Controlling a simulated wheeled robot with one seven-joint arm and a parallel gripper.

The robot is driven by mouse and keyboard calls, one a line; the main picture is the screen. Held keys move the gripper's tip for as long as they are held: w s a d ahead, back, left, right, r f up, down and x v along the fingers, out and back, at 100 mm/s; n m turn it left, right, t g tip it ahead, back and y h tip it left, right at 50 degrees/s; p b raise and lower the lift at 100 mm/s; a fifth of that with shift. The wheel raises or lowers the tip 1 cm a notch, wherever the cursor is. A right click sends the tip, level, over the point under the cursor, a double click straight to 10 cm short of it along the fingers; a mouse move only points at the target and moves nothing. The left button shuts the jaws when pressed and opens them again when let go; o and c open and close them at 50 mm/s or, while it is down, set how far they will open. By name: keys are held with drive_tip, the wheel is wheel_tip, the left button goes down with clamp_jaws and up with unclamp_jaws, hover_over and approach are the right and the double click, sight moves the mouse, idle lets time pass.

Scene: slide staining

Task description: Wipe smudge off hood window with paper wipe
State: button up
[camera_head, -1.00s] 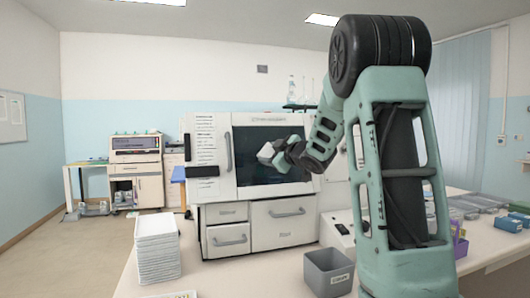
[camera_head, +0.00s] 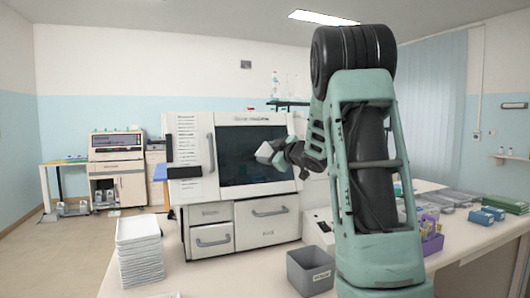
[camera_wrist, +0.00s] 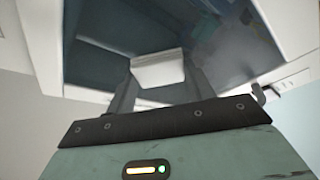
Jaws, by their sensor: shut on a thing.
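The hood window (camera_head: 236,158) is the dark pane on the front of the white machine in the head view. In the wrist view the dark reflective pane (camera_wrist: 110,65) fills the middle of the picture. My gripper (camera_head: 277,153) is in front of the pane's right part. It is shut on a white paper wipe (camera_head: 264,150), which also shows between the fingers in the wrist view (camera_wrist: 158,70). I cannot tell whether the wipe touches the pane. I cannot make out a smudge; the arm and wipe hide part of the pane.
The machine has a vertical handle (camera_head: 211,154) left of the pane and drawers (camera_head: 268,222) below it. A stack of white trays (camera_head: 140,250) stands front left on the bench, a grey bin (camera_head: 310,271) at front centre. A purple caddy (camera_head: 431,238) and boxes stand at right.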

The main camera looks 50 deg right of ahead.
sight(238, 153)
drive_tip(key=shift+s+d, duration=0.35)
drive_tip(key=shift+d, duration=0.3)
drive_tip(key=shift+s+d, duration=0.35)
drive_tip(key=shift+d, duration=0.25)
drive_tip(key=shift+w+a, duration=0.1)
drive_tip(key=shift+a, duration=0.05)
drive_tip(key=shift+w+a+b, duration=0.6)
drive_tip(key=shift+w+a, duration=0.4)
drive_tip(key=shift+a, duration=0.6)
drive_tip(key=shift+w+a+b, duration=0.65)
drive_tip(key=shift+w+a, duration=0.3)
drive_tip(key=shift+a, duration=0.6)
drive_tip(key=shift+w+a+b, duration=0.6)
drive_tip(key=shift+w+a, duration=0.4)
drive_tip(key=shift+a, duration=0.6)
drive_tip(key=shift+a, duration=0.1)
drive_tip(key=shift+s+a+r+p, duration=0.15)
drive_tip(key=shift+s+a+r, duration=0.25)
drive_tip(key=shift+s, duration=0.4)
drive_tip(key=shift+s+a+r+p, duration=0.1)
drive_tip(key=shift+s+a+r, duration=0.15)
drive_tip(key=shift+s+a, duration=0.4)
drive_tip(key=shift+s+a+r+p, duration=0.15)
drive_tip(key=shift+s+a+r, duration=0.15)
drive_tip(key=shift+s, duration=0.65)
